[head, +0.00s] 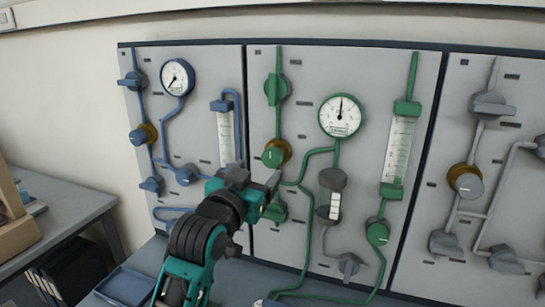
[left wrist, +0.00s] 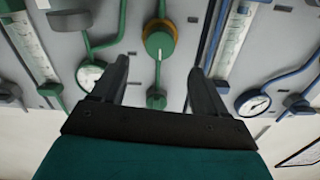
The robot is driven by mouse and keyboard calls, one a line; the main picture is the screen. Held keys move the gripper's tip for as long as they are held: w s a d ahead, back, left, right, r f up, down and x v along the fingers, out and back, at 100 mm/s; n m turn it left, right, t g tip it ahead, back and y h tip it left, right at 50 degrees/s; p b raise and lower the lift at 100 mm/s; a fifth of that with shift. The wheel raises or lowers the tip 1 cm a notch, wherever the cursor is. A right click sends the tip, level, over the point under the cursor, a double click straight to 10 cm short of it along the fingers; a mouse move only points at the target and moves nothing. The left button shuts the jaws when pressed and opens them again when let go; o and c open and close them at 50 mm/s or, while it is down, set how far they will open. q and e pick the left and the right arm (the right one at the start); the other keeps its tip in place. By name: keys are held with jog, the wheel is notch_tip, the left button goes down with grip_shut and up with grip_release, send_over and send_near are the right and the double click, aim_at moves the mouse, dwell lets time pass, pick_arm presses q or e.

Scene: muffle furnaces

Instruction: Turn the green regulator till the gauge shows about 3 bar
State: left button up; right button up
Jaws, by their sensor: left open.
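The green regulator (head: 275,154) is a round green knob with a brass collar on the middle panel. It also shows in the left wrist view (left wrist: 160,40), where the panel appears upside down. The gauge with green piping (head: 341,116) is up and right of it; its needle points about straight up, and its numbers are too small to read. My left gripper (head: 272,183) is just below the regulator in the head view. In the left wrist view its two fingers (left wrist: 160,82) are apart with nothing held, and the regulator lies beyond their tips. My right gripper is not in view.
A green valve (head: 277,90) is above the regulator, and another (head: 274,211) is below it, partly behind my gripper. A flowmeter tube (head: 398,150) stands to the right. The blue panel (head: 205,70) on the left has a blue regulator (head: 140,136). A blue tray (head: 125,286) lies below.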

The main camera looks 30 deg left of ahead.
aim_at(271, 158)
pick_arm(q)
jog(key=x, duration=0.8)
jog(key=shift+w, duration=0.3)
jog(key=c, duration=1)
jog(key=shift+n, duration=0.3)
jog(key=o, duration=1)
jog(key=v, duration=1.3)
